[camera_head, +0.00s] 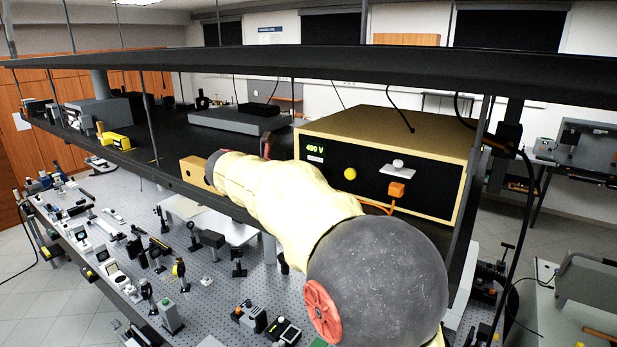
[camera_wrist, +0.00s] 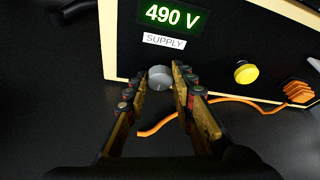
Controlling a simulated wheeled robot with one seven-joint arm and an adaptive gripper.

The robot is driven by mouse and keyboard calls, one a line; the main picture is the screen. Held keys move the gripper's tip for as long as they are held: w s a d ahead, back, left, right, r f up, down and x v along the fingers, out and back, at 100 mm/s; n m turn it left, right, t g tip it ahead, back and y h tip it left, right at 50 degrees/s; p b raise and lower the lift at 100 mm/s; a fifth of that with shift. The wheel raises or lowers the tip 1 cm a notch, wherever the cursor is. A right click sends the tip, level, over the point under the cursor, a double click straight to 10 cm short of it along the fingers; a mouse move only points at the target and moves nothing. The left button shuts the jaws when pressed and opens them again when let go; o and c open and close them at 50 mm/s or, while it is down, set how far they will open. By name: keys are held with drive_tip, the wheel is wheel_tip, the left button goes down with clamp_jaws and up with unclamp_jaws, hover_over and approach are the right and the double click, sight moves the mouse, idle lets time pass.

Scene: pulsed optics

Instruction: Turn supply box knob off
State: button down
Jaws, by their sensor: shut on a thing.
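The supply box (camera_head: 380,125) is a cream case with a black front panel, standing on the dark shelf in the head view. Its front also shows in the wrist view (camera_wrist: 215,62). A green display (camera_wrist: 172,16) reads 490 V above a white SUPPLY label (camera_wrist: 165,41). A round grey knob (camera_wrist: 160,76) sits below the label, between the fingertips of my gripper (camera_wrist: 158,84), which is shut on it. In the head view my arm hides the knob and most of my gripper.
A yellow button (camera_wrist: 245,73) and an orange connector (camera_wrist: 298,92) with an orange cable (camera_wrist: 226,99) are right of the knob. A dark upper shelf (camera_head: 330,65) runs above the box. The perforated optics table (camera_head: 190,264) below holds many small mounts.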

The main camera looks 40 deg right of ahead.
drive_tip(key=c, duration=1.6)
unclamp_jaws()
drive_tip(key=shift+o, duration=0.5)
drive_tip(key=v, duration=1.2)
drive_tip(key=shift+a+f, duration=0.1)
